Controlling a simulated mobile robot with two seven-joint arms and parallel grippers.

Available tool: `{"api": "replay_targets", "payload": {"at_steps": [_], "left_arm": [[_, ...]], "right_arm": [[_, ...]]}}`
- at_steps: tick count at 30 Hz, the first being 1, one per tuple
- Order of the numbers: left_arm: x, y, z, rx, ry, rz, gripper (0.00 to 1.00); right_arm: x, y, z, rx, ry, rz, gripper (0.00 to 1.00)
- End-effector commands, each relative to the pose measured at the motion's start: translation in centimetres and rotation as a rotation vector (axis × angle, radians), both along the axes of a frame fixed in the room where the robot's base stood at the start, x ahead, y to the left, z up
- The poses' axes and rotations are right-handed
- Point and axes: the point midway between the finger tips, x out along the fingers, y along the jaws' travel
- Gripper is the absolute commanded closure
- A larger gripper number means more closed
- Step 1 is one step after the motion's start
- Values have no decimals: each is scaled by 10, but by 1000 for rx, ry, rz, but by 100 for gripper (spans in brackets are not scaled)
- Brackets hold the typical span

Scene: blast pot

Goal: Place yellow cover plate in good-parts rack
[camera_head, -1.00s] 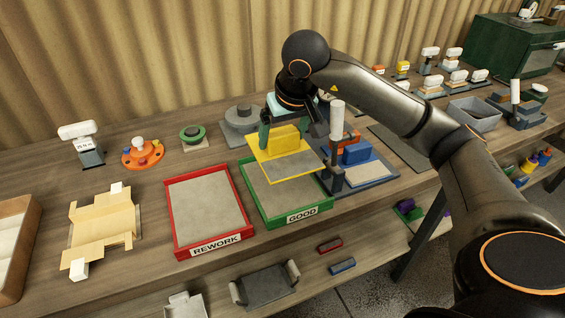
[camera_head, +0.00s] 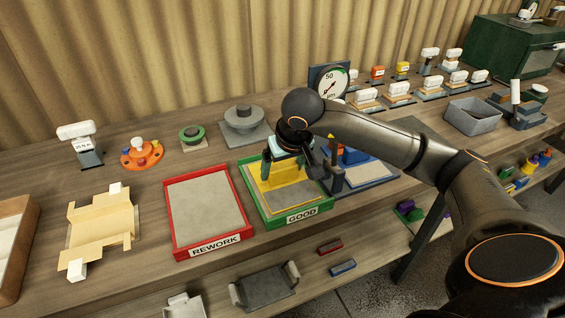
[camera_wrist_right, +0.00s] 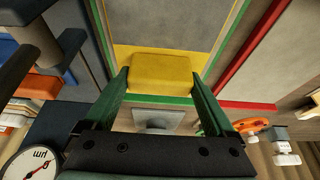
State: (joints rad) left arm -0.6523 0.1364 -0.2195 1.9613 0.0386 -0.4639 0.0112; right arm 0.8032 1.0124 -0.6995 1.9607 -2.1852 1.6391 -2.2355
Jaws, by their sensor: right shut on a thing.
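The yellow cover plate (camera_head: 282,176) has a raised yellow block and a grey face inside a yellow border. It lies level within the walls of the green tray labelled GOOD (camera_head: 268,223); I cannot tell whether it rests fully on the tray floor. My right gripper (camera_head: 288,165) is above the tray and shut on the plate's block. In the right wrist view the green fingers of the gripper (camera_wrist_right: 160,76) stand at both sides of the yellow block (camera_wrist_right: 160,70). My left gripper is not in view.
The red REWORK tray (camera_head: 246,212) stands just left of the green tray. A blue-grey fixture (camera_head: 375,178) stands close on the right. A dial gauge (camera_head: 330,85) and a grey round part (camera_head: 243,119) are behind.

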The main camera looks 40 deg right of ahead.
Motion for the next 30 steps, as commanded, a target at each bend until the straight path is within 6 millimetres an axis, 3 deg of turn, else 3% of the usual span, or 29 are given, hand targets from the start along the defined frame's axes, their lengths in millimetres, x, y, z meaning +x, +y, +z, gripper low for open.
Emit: {"api": "replay_targets", "payload": {"at_steps": [6, 7, 9, 20, 30], "left_arm": [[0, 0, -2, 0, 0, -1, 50], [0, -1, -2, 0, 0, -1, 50], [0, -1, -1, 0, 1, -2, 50], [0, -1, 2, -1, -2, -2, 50], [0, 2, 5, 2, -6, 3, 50]], "right_arm": [[3, 0, 3, 1, -16, -1, 100], [0, 0, -2, 0, 0, 0, 8], [0, 0, -1, 0, 0, 0, 0], [-1, 0, 6, -1, -3, 0, 0], [-26, 7, 70, -1, -7, 1, 0]]}}
